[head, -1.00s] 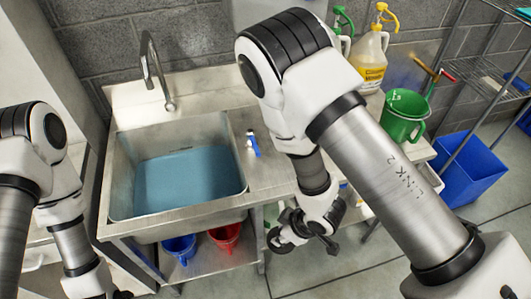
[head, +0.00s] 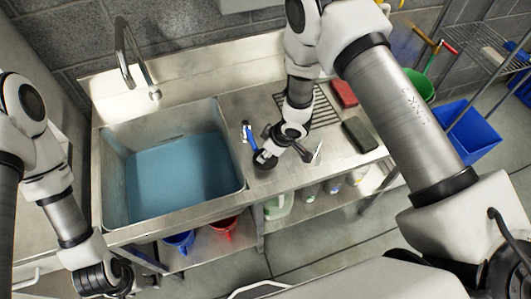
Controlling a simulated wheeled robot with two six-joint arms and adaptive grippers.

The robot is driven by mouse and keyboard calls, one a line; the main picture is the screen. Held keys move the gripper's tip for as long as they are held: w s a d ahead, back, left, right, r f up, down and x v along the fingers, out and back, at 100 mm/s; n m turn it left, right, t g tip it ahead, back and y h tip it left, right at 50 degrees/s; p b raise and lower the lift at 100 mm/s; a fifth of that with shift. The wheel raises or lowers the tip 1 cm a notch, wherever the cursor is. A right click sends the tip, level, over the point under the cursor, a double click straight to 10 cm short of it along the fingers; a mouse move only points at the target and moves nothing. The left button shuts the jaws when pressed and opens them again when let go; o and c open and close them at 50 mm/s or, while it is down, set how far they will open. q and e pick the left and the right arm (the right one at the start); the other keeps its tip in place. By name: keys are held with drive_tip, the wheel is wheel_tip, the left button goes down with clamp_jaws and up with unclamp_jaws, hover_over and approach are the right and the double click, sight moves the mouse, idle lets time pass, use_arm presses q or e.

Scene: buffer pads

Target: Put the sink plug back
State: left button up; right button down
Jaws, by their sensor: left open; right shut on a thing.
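The steel sink (head: 172,221) at the left holds blue water, and its drain cannot be made out. My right gripper (head: 272,148) is over the counter just right of the sink. It is shut on a small dark rounded thing (head: 264,163), which may be the sink plug; its shape is partly hidden by the fingers. My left gripper (head: 113,280) is open and empty at the lower left, in front of the sink and away from it.
A blue and white item (head: 249,135) stands on the counter beside my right gripper. A tap (head: 140,65) rises behind the sink. A rack (head: 318,105), a red block (head: 343,93) and a dark block (head: 360,134) lie further right. Blue (head: 180,242) and red buckets (head: 223,227) stand below.

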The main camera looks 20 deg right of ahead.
drive_tip(key=shift+w+f+b, duration=0.15)
drive_tip(key=shift+f+b, duration=0.1)
drive_tip(key=shift+b, duration=0.1)
drive_tip(key=f+b, duration=0.3)
drive_tip(key=shift+s, duration=0.4)
drive_tip(key=shift+w+r, duration=0.1)
drive_tip(key=shift+w, duration=0.15)
drive_tip(key=c, duration=0.8)
unclamp_jaws()
drive_tip(key=shift+c, duration=0.2)
drive_tip(key=shift+s, duration=0.15)
drive_tip(key=shift+r, duration=0.15)
